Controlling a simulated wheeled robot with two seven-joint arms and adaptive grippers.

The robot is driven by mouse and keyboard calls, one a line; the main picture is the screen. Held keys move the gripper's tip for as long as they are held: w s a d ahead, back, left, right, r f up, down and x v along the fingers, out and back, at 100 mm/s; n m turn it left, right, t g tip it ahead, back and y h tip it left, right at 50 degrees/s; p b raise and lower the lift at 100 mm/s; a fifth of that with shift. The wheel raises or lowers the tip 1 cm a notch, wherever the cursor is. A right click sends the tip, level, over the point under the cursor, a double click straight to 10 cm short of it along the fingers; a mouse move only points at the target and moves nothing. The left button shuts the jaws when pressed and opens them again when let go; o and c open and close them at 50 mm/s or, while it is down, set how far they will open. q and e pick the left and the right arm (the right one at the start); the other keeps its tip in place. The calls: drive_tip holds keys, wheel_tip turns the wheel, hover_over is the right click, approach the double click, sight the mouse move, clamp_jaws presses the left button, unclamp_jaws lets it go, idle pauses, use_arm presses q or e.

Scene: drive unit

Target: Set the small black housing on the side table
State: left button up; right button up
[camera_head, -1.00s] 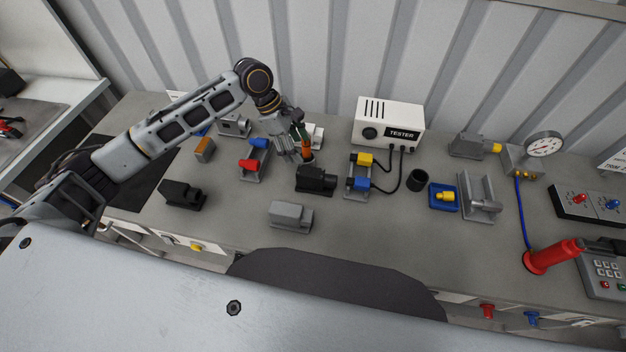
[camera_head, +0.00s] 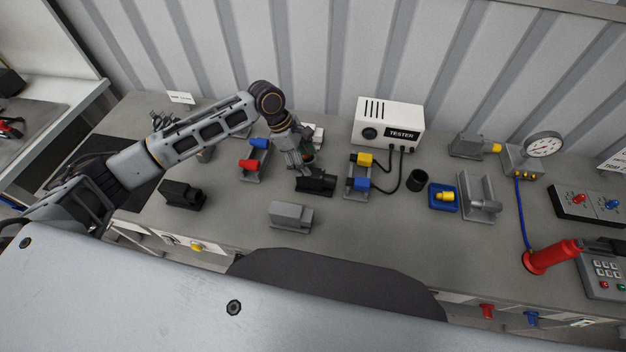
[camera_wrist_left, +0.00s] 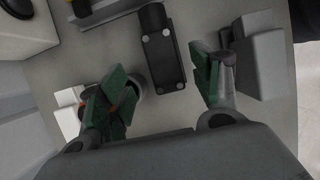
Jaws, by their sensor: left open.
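One black housing (camera_head: 316,184) lies on the workbench (camera_head: 240,228), left of the tester's blue and yellow fixture. A second black housing (camera_head: 182,194) lies farther left on the bench. Which of the two is smaller I cannot tell surely. My left gripper (camera_head: 303,168) is open at the back left of the first housing. In the left wrist view that housing (camera_wrist_left: 163,50) lies ahead, in line with the gap between the green-padded fingers (camera_wrist_left: 160,95), with no grip on it. The side table (camera_head: 45,105) stands at the far left. My right gripper is not in view.
A grey housing (camera_head: 291,216) lies in front. The red and blue fixture (camera_head: 255,160) stands to the left. The white tester (camera_head: 388,124) with cables is behind right. A black cup (camera_head: 416,181) and a blue tray (camera_head: 432,196) stand farther right.

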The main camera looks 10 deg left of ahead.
sight(313, 176)
use_arm(q)
drive_tip(key=shift+x, duration=1.45)
drive_tip(key=shift+s+p+x, duration=0.2)
drive_tip(key=shift+p+x, duration=0.15)
drive_tip(key=shift+x, duration=2.25)
drive_tip(key=shift+a, duration=0.1)
clamp_jaws()
